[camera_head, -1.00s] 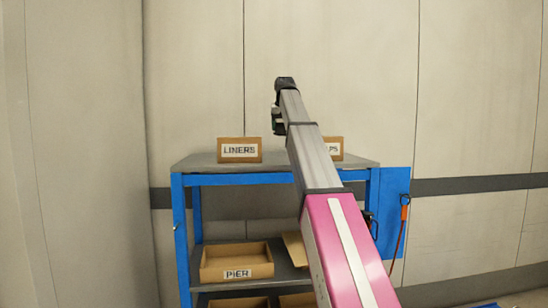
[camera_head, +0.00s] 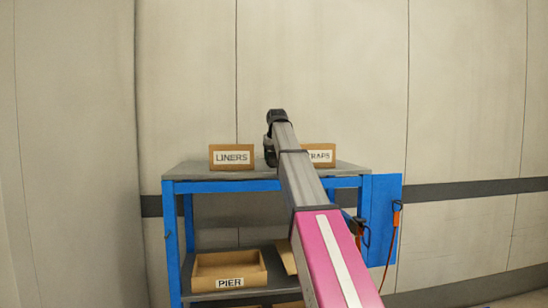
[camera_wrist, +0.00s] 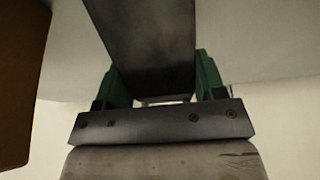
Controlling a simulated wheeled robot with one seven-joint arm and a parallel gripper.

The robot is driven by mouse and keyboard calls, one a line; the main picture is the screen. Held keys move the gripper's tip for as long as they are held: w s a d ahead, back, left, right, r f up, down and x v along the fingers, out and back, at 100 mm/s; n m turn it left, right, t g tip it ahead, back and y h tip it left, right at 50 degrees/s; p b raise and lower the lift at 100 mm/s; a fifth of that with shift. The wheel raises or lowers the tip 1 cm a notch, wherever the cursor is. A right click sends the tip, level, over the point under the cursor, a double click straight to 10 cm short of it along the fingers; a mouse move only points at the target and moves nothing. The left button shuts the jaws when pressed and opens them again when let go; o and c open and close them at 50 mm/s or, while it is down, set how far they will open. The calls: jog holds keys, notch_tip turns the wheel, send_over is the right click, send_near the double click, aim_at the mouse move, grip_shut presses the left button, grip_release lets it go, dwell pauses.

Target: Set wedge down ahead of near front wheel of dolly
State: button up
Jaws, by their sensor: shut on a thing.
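In the wrist view, my gripper (camera_wrist: 158,78) has its green fingers on either side of a dark grey, flat-faced piece, taken to be the wedge (camera_wrist: 148,35). The gripper is shut on it. The piece runs up out of the top of the picture, so its full shape is hidden. In the head view, my arm reaches forward and up, with its dark end in front of the wall above the shelf unit; the fingers and the wedge cannot be made out there. The dolly and its wheels show in neither view.
A blue-framed shelf unit (camera_head: 182,188) stands ahead. Its top bears the LINERS box (camera_head: 231,148) and a partly hidden STRAPS box (camera_head: 322,146). The PIER bin (camera_head: 229,260) is on a lower shelf. A blue side panel (camera_head: 386,190) holds an orange-handled tool (camera_head: 397,207).

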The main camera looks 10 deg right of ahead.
jog(key=shift+f, duration=0.1)
jog(key=o, duration=1.3)
jog(key=shift+c, duration=0.2)
